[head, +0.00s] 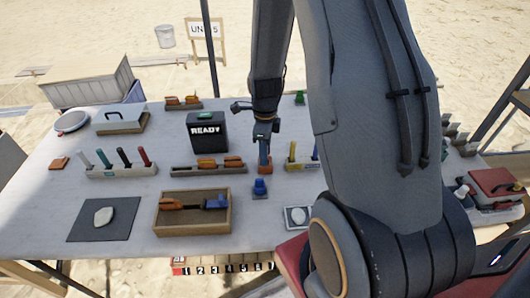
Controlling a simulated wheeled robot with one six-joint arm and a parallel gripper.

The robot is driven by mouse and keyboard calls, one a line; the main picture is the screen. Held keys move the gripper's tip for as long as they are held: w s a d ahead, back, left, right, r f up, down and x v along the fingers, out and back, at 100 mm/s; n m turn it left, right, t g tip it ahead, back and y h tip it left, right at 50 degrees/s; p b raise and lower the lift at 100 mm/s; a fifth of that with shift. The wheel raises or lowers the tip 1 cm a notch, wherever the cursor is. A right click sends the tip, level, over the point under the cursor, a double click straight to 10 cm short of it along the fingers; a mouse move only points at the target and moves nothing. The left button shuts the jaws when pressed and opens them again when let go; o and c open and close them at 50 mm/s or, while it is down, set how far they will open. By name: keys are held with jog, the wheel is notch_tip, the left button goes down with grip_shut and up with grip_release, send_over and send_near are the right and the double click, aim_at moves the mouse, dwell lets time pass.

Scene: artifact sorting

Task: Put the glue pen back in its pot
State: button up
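My gripper (265,132) points down over the middle of the table, just right of the black READY box. Its fingers are small and dark here, and I cannot tell whether they are open or shut. An upright orange-brown piece (264,157) shows directly under it; I cannot tell whether it is held or standing on the table. A small blue item (260,186) sits on a grey base in front of it. Pens stand in a left rack (122,171) and in a right rack (298,166), partly hidden by my arm. I cannot tell which item is the glue pen or its pot.
A wooden tray (160,225) with an orange-and-blue tool, a dark mat (82,232) with a pale stone, and a tool rack (190,170) lie nearby. The READY box (207,146) stands close left of my gripper. A red case (496,186) is at the right.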

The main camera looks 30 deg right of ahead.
notch_tip(320, 180, up, 12)
jog(key=shift+f+b, duration=0.15)
jog(key=shift+b, duration=1)
jog(key=shift+a+r, duration=0.1)
jog(key=shift+r, duration=0.25)
jog(key=s+a+n, duration=0.5)
jog(key=s+n, duration=0.1)
jog(key=n, duration=0.6)
jog(key=s+a+r+n+t, duration=0.1)
jog(key=s+a+n, duration=0.3)
jog(key=n, duration=0.9)
jog(key=shift+s+a+n, duration=0.3)
jog(key=shift+s+a, duration=0.1)
jog(key=shift+s, duration=0.65)
